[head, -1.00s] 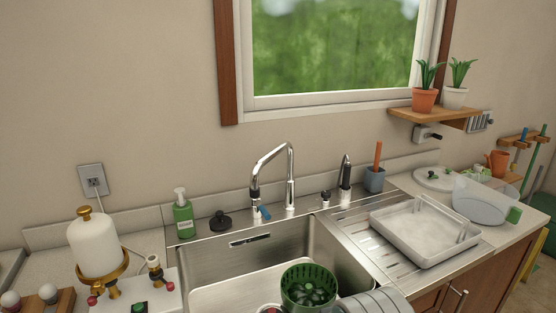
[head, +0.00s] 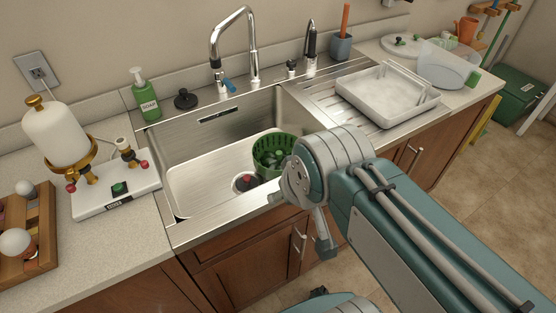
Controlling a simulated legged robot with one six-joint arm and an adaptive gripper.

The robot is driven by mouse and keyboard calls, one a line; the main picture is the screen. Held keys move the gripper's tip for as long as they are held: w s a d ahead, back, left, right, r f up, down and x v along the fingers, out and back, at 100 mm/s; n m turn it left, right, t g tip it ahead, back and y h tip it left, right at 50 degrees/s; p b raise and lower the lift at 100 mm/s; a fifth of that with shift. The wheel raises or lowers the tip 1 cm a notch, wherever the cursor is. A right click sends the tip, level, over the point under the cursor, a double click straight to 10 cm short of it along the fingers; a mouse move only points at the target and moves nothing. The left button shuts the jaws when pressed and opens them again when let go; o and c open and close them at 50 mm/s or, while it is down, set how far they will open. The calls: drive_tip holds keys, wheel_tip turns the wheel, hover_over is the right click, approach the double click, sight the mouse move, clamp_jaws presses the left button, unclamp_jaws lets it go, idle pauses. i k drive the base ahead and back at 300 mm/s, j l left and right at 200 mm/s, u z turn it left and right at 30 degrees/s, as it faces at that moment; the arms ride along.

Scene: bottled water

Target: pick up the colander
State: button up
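A chrome faucet (head: 236,50) arches behind the sink. A green soap bottle (head: 146,98) stands behind its left side, and a white tray (head: 388,95) lies on the drainboard to the right. A white dispenser (head: 58,132) stands on the left counter.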

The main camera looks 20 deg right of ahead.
sight(269, 151)
drive_tip(key=z, duration=1.8)
drive_tip(key=k, duration=0.15)
drive_tip(key=k+u, duration=0.25)
drive_tip(key=u, duration=0.15)
drive_tip(key=k+j+u, duration=0.1)
drive_tip(key=k+u, duration=0.15)
drive_tip(key=u, duration=0.15)
drive_tip(key=i+l+u, duration=0.15)
drive_tip(key=u, duration=0.25)
drive_tip(key=i+l+u, duration=0.1)
drive_tip(key=u, duration=0.35)
drive_tip(key=i+l+u, duration=0.1)
drive_tip(key=l+u, duration=0.3)
drive_tip(key=i+l, duration=0.1)
drive_tip(key=l, duration=0.3)
drive_tip(key=i+l, duration=0.1)
drive_tip(key=l, duration=0.3)
drive_tip(key=i+l, duration=0.1)
drive_tip(key=l, duration=0.3)
